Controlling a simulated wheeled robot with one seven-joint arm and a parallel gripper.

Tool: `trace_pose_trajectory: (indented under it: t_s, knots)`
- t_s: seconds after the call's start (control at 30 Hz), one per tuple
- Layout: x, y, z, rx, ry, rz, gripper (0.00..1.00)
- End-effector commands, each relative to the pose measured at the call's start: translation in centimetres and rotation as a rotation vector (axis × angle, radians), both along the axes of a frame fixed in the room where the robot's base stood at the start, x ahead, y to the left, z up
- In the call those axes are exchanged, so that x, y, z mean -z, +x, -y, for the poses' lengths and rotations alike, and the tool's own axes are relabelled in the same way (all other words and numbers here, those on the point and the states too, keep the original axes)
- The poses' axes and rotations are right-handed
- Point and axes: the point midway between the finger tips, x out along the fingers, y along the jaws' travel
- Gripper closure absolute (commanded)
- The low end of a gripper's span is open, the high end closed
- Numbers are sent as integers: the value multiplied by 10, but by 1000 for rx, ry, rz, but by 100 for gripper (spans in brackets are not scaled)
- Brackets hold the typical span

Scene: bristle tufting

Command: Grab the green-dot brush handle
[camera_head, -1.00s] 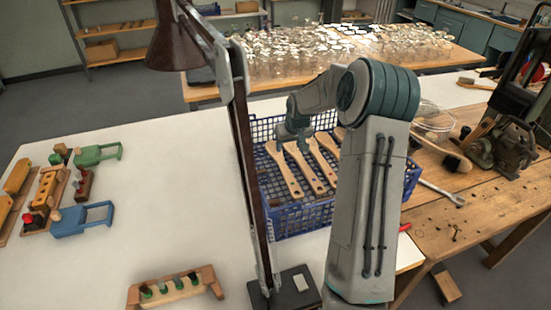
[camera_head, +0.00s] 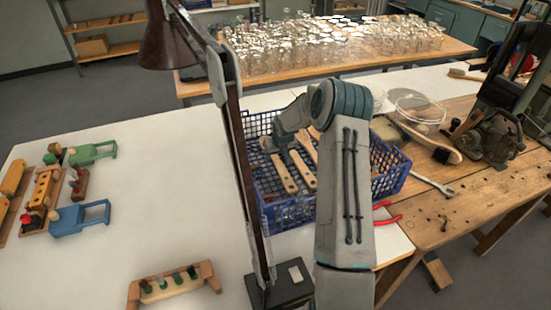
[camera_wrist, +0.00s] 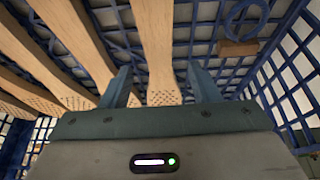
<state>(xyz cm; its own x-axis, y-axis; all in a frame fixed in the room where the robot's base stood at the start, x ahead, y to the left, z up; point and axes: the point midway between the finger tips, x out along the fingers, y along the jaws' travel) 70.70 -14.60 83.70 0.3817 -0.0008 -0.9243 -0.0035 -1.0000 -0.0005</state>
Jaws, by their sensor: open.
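Several wooden brush handles lie side by side in the blue mesh crate (camera_head: 283,217). In the head view two pale handles (camera_head: 284,175) show below my gripper (camera_head: 272,143), which reaches down into the crate's back left. In the wrist view my gripper (camera_wrist: 158,72) is open. One wooden handle (camera_wrist: 157,40) runs between its two fingers, its hole-dotted end close to the palm. I see no contact of either finger with it. More handles (camera_wrist: 75,45) fan out to the left. I cannot make out a green dot on any handle.
A dark lamp post (camera_head: 240,160) stands just left of the crate. Red pliers (camera_head: 385,213) and a wrench (camera_head: 433,183) lie right of it. A small wooden piece (camera_wrist: 238,47) shows in the wrist view at upper right.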

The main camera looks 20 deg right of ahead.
Motion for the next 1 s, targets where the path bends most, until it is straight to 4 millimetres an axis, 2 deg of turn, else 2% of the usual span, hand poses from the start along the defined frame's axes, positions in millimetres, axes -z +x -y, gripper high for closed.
trace_pose_trajectory:
  t_s: [0.2,0.9,0.93,1.0]
  knots:
    - [16,7,0,0,0,1,44]
    - [21,7,0,-1,-1,0,44]
    - [20,7,0,-1,-1,0,47]
    - [20,7,0,0,-1,0,67]
